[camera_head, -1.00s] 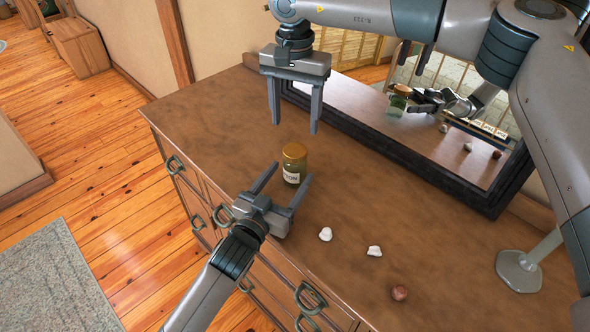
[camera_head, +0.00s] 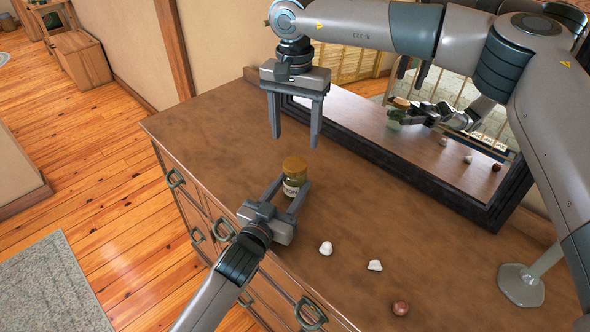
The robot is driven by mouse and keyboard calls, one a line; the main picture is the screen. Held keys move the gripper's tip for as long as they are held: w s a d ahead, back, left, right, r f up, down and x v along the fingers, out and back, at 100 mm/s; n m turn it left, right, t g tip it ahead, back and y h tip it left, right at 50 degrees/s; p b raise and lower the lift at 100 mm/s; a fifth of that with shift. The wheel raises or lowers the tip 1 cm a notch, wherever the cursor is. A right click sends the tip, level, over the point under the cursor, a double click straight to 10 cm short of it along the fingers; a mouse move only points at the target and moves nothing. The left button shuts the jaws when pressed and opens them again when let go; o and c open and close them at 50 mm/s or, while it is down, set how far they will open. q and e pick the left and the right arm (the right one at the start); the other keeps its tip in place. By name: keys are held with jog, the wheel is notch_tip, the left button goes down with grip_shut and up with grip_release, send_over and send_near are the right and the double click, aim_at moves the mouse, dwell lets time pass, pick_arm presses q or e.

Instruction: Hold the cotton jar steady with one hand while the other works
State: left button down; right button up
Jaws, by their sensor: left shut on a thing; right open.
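My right gripper (camera_head: 296,142) is open and empty, fingers pointing down, above and behind the jar. Two white cotton pieces lie to the right, one nearer (camera_head: 326,248) and one farther right (camera_head: 375,265).
A brown ball (camera_head: 400,308) lies near the front right of the dresser. A dark-framed mirror (camera_head: 440,175) stands along the back and reflects the jar and gripper. A grey stand base (camera_head: 521,285) is at the right. The dresser's left part is clear.

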jog(key=m, duration=1.6)
jog(key=shift+m, duration=0.4)
jog(key=m, duration=2.8)
